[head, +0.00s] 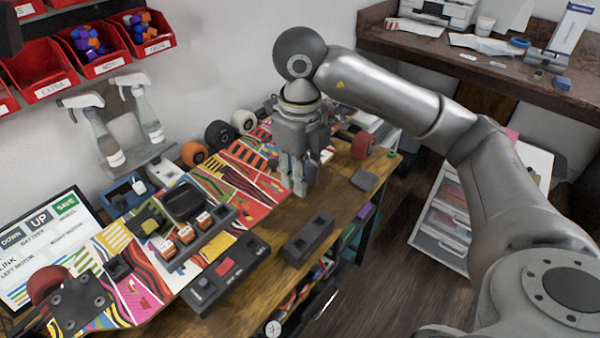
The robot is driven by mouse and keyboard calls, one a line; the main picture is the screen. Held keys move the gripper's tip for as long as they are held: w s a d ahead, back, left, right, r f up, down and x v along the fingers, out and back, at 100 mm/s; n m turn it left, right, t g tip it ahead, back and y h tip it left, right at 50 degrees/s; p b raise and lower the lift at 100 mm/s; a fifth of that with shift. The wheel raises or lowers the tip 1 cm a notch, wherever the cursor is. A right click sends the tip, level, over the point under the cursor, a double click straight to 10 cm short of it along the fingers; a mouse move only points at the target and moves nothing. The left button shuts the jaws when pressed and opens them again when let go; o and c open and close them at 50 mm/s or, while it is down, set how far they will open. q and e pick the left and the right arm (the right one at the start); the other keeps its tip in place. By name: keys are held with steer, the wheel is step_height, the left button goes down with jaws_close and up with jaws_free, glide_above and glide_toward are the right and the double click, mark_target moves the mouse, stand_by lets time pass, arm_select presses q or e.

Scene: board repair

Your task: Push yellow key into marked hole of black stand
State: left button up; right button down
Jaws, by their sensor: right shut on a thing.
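The black stand (308,239), a low dark block with recesses in its top, lies near the table's front edge. My right gripper (299,190) points down, behind the stand and a little to its left in the picture, over the edge of the patterned board. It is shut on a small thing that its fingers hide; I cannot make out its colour. I cannot clearly identify the yellow key. A hole marking on the stand is too small to tell. My left gripper is not in view.
Spray bottles (95,135) stand behind. A grey flat block (364,180) lies right of my gripper.

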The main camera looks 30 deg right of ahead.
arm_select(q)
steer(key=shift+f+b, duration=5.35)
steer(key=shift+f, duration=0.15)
arm_select(e)
steer(key=shift+f+b, duration=0.85)
steer(key=shift+f, duration=6.65)
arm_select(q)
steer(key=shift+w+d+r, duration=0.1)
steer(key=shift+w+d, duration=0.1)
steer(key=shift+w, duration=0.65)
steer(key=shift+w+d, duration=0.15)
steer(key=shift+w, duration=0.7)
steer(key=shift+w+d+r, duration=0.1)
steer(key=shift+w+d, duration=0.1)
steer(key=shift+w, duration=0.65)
arm_select(e)
steer(key=shift+f, duration=0.2)
steer(key=shift+f, duration=0.1)
arm_select(q)
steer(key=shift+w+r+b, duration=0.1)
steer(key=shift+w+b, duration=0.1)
steer(key=shift+b, duration=0.15)
arm_select(e)
steer(key=shift+f, duration=0.15)
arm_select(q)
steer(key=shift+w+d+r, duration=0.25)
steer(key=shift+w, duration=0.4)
arm_select(e)
steer(key=shift+f, duration=0.2)
